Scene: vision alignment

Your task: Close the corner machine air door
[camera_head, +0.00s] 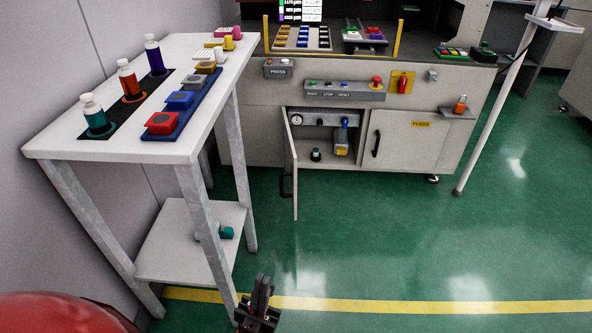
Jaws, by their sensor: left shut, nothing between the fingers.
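The grey machine (240,137) stands at the back. Its left lower door (290,165) is swung open toward me and seen nearly edge-on, with a dark handle (286,185) on it. The open compartment (327,160) shows a gauge, a blue-handled valve and a yellow part inside. The right lower door (405,140) is shut. My left gripper (262,284) is at the bottom of the view, shut and empty, well in front of the open door and apart from it. My right gripper is not in view.
A white table (70,148) with bottles and coloured blocks stands at the left, close beside my left gripper. Its lower shelf (175,255) holds a small bottle. A light pole (497,95) stands at the right. The green floor (400,240) before the machine is clear.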

